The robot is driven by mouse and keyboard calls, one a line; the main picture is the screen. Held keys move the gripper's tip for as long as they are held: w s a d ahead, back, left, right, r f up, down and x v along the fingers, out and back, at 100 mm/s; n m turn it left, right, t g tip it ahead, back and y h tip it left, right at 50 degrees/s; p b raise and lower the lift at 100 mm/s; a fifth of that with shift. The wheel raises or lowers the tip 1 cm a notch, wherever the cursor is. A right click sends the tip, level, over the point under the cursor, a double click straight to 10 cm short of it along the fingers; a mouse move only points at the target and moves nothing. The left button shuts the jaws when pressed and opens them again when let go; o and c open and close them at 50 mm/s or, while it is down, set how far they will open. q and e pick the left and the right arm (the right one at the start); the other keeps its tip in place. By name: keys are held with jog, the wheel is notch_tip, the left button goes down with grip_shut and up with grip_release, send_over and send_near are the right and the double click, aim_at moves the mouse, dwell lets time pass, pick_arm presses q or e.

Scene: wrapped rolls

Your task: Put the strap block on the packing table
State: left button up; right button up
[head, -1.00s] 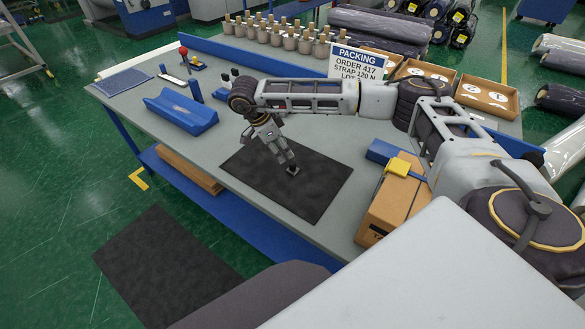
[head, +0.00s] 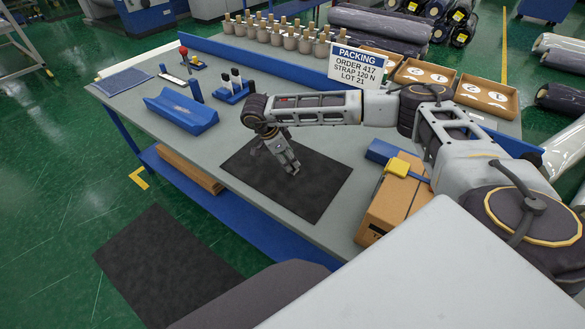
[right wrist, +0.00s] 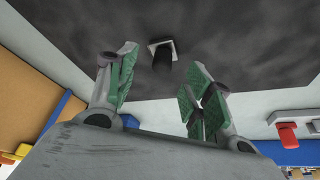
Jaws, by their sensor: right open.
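The packing table (head: 225,146) is grey, with a dark mat (head: 318,188) near its front edge. A small block with a pale square face and a dark post, apparently the strap block (right wrist: 168,46), rests on the dark mat in the right wrist view. In the head view the fingers hide most or all of it. My right gripper (head: 291,169) points down over the mat. In the right wrist view its green-padded fingers (right wrist: 160,74) are spread and empty, with the block just beyond their tips, apparently untouched. My left gripper is not in view.
A blue cradle (head: 181,112) and a blue rack (head: 232,91) stand to the left. A cardboard box (head: 392,203) stands to the right of the mat. A packing sign (head: 357,65), trays (head: 486,96) and several wooden-handled pieces (head: 290,40) line the back.

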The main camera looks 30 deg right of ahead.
aim_at(293, 167)
jog(key=shift+p+x, duration=0.35)
jog(key=shift+x, duration=1.95)
jog(key=shift+w+d, duration=0.1)
jog(key=c, duration=0.9)
